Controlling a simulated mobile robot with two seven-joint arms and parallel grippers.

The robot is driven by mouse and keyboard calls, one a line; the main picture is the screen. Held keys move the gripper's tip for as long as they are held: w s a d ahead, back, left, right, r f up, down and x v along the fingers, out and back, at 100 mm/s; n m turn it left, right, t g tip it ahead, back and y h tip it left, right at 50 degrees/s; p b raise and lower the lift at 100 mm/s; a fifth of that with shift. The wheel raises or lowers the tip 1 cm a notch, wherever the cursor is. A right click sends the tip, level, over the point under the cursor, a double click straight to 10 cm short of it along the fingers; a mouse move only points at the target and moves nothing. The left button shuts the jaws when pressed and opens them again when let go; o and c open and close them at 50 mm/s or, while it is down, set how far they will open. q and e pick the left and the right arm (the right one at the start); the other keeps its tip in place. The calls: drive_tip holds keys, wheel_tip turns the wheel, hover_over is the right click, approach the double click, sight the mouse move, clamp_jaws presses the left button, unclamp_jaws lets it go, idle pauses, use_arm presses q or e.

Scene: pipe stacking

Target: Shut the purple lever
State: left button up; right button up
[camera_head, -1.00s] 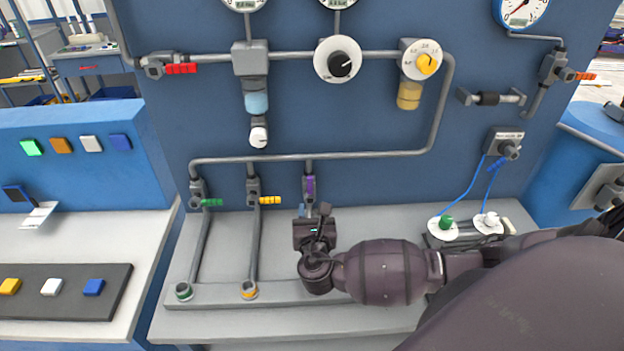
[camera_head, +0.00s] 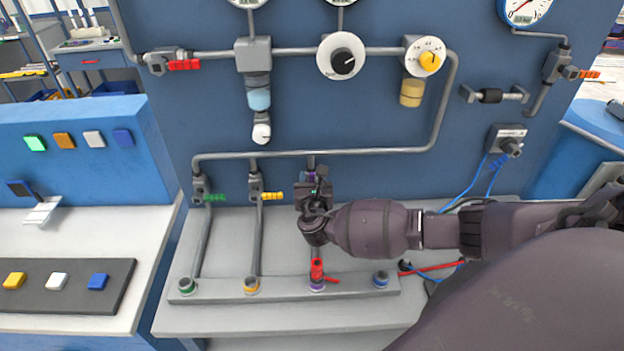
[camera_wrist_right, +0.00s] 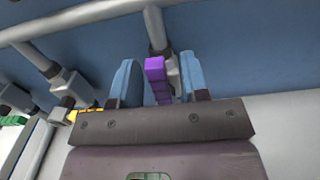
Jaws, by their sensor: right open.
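The purple lever (camera_wrist_right: 156,75) sits on a grey valve below the horizontal pipe. In the right wrist view it lies between the two blue fingers of my right gripper (camera_wrist_right: 160,82), which are open on either side of it. I see gaps on both sides, so it does not look gripped. In the head view only a small purple patch (camera_head: 311,175) shows above my right gripper (camera_head: 313,186), which hides the rest. The right arm comes in from the right, in front of the panel. My left gripper is not in view.
The green lever (camera_head: 213,197) and yellow lever (camera_head: 272,195) on neighbouring valves point right. A red-handled fitting (camera_head: 317,270) stands on the bench rail below my gripper. A red-handled valve (camera_head: 183,65), gauges and knobs fill the upper panel.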

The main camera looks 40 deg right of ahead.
clamp_jaws()
idle(0.4)
